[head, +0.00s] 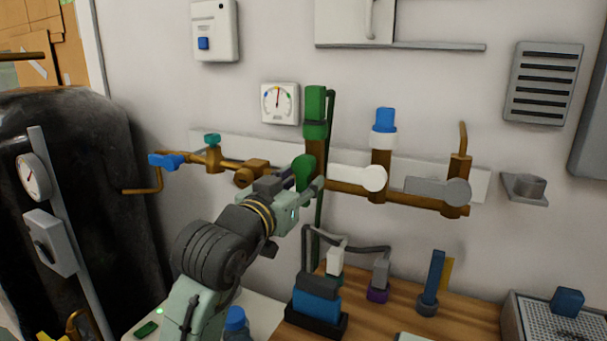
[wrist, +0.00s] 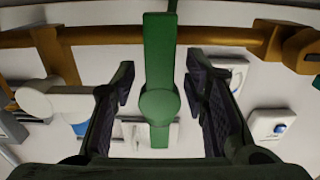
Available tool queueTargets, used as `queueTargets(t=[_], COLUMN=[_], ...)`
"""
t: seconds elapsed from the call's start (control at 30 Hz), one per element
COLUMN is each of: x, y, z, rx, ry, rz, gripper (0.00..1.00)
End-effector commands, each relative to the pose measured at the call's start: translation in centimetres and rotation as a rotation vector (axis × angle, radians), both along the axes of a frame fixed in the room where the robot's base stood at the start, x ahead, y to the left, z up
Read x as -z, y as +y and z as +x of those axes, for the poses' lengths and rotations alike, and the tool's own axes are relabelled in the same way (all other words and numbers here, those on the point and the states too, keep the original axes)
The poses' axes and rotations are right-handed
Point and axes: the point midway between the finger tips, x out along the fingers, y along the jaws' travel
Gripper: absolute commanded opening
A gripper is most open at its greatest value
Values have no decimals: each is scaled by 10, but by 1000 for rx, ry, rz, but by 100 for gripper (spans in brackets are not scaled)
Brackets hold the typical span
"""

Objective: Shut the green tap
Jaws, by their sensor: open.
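The green tap (head: 304,168) is on the brass pipe along the wall, below a green-topped upright fitting. In the head view its rounded end shows, and my gripper hides much of the rest. In the wrist view the green tap (wrist: 160,104) has a round hub and a straight bar running up across the pipe. My gripper (wrist: 160,85) is open, with one finger on each side of the green part. Gaps show on both sides, so neither finger appears to touch it. In the head view my gripper (head: 303,190) is right in front of the pipe.
A white tap (head: 372,178) and a grey tap (head: 455,191) sit to the right on the same pipe. A blue valve handle (head: 165,161) is to the left. A gauge (head: 279,103) hangs above. Equipment stands on the wooden bench (head: 385,318) below.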

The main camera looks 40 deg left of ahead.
Motion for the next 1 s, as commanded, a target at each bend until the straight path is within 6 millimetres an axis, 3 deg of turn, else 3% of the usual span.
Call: queueTargets(t=[0.13,0.43,1.0], x=[0,0,0], y=[3,3,3], z=[10,12,12], rx=[-1,-1,0], ry=[0,0,0], rz=[1,1,1], gripper=[41,41,3])
